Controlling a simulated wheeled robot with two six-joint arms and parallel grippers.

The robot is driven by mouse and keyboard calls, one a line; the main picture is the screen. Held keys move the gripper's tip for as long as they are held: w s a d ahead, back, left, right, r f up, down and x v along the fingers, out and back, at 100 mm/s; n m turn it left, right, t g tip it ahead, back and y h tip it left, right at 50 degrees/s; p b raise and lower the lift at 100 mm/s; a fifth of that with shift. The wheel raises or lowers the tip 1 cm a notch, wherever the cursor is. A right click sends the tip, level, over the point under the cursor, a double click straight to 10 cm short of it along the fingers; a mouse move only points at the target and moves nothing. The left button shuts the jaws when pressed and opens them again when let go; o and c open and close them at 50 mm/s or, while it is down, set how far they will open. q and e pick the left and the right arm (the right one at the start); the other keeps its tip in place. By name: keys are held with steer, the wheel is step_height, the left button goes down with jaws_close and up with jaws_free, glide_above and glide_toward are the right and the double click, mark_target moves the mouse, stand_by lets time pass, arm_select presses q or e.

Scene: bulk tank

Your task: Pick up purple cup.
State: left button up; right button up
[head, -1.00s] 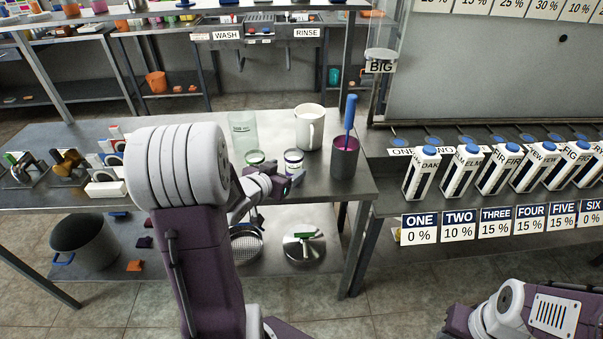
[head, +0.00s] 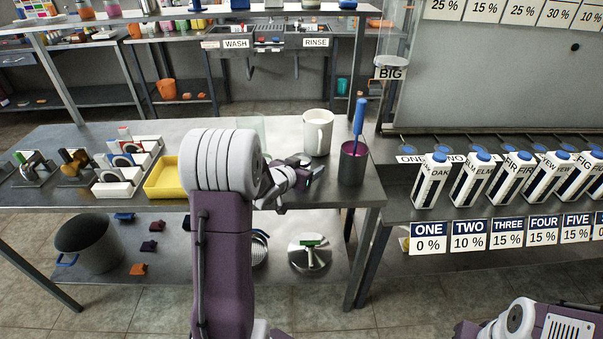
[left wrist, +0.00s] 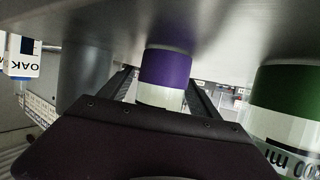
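The purple cup (left wrist: 165,72) shows in the left wrist view as a purple band above a clear or whitish part, with the table surface at the top of the picture. It lies between the two fingers of my left gripper (left wrist: 163,84), which are apart; I see no clear contact. In the head view my left gripper (head: 312,168) is low over the table, near its front right part, and I cannot make out the purple cup there. My right gripper is out of view.
In the left wrist view a green-banded cup (left wrist: 288,92) stands right of the purple cup, and a grey cylinder (left wrist: 86,78) left. In the head view a white mug (head: 316,136) and a grey tumbler (head: 352,168) stand close by. A yellow tray (head: 164,178) lies left of my arm.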

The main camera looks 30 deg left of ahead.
mark_target(306, 154)
arm_select(q)
steer(key=c, duration=1.5)
steer(key=shift+r, duration=0.1)
steer(key=shift+r+p, duration=1.15)
steer(key=shift+r, duration=1)
steer(key=r+p+v, duration=0.1)
steer(key=p+v, duration=0.3)
steer(key=v, duration=0.9)
steer(key=shift+w+a+r, duration=0.3)
steer(key=shift+a, duration=0.3)
